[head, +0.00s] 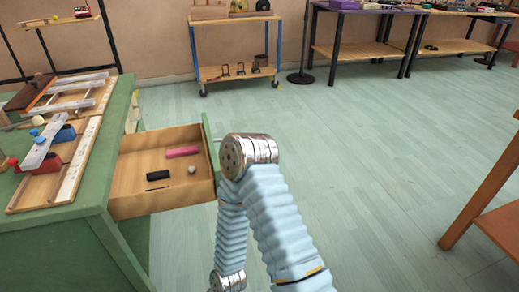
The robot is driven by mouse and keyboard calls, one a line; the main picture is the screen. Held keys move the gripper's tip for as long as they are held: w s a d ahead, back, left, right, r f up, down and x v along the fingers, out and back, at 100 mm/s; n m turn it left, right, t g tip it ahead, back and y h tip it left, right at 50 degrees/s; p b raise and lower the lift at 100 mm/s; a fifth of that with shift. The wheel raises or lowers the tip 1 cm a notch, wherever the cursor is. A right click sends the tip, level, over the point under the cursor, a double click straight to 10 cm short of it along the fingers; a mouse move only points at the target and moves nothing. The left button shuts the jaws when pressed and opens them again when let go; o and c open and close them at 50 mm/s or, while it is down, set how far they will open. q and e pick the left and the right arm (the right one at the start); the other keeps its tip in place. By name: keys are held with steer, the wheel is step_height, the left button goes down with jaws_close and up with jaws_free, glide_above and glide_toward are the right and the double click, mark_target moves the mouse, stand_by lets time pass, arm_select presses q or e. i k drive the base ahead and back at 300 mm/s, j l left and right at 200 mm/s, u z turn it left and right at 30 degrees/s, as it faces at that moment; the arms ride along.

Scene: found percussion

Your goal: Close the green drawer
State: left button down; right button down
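The green drawer (160,205) stands open, pulled out to the right from the green cabinet (60,245) at the left. Its inside and near side are bare wood. Its green front panel (208,140) shows only as a narrow edge, partly behind my arm. In the drawer lie a pink bar (181,152), a black bar (157,175) and a small pale ball (192,169). One of my arms, with pale blue sleeves and metal joints, bends just right of the drawer front; I cannot tell whether it touches it. Neither gripper shows.
Wooden percussion pieces (62,165) cover the cabinet top. A wheeled cart (235,77) and dark-legged tables (372,50) stand along the back wall. A wooden table (490,185) is at the right edge. The floor (370,150) between is clear.

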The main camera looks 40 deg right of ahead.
mark_target(142, 154)
steer(key=l+z, duration=0.15)
steer(key=l, duration=0.5)
steer(key=i+l+z, duration=0.15)
steer(key=l, duration=0.5)
steer(key=l+u, duration=0.1)
steer(key=l, duration=0.15)
steer(key=i, duration=0.05)
